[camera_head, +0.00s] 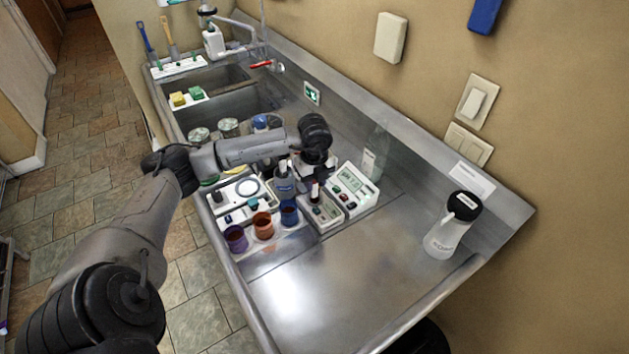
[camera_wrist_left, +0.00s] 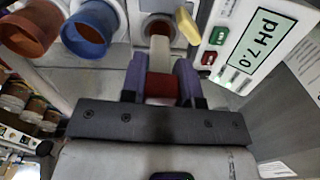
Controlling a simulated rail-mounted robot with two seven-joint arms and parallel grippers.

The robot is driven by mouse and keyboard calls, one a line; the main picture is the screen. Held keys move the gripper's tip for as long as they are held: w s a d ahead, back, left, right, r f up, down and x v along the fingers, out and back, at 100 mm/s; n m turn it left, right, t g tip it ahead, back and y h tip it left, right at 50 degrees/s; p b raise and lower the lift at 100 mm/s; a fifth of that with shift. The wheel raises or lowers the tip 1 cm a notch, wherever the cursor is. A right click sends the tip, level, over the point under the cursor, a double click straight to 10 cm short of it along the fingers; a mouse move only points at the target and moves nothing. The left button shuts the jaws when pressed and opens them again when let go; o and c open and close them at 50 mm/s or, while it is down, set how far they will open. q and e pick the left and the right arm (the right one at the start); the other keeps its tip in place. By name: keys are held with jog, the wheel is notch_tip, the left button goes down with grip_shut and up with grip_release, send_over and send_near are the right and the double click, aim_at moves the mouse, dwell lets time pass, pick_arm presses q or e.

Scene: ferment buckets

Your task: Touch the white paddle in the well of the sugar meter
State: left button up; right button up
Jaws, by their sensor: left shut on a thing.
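My left gripper (camera_wrist_left: 160,88) is shut on the dark red handle of the white paddle (camera_wrist_left: 160,54). The paddle's white end points at the round well (camera_wrist_left: 158,27) of the sugar meter, which has a dark reddish inside. I cannot tell whether the tip touches the well. In the head view the sugar meter (camera_head: 327,214) is a small pale box with buttons, and my left gripper (camera_head: 315,183) is right over its back part. My right gripper is not in view.
The pH meter (camera_head: 357,185), reading 7.0, stands close at the right of the sugar meter. Purple, orange and blue cups (camera_head: 289,212) stand to its left. A clear bottle (camera_head: 376,150) is behind. A white bottle (camera_head: 449,228) stands far right. The front steel counter (camera_head: 330,285) is bare.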

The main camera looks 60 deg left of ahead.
pick_arm(q)
jog(key=shift+r+p, duration=1.9)
jog(key=shift+r, duration=1.1)
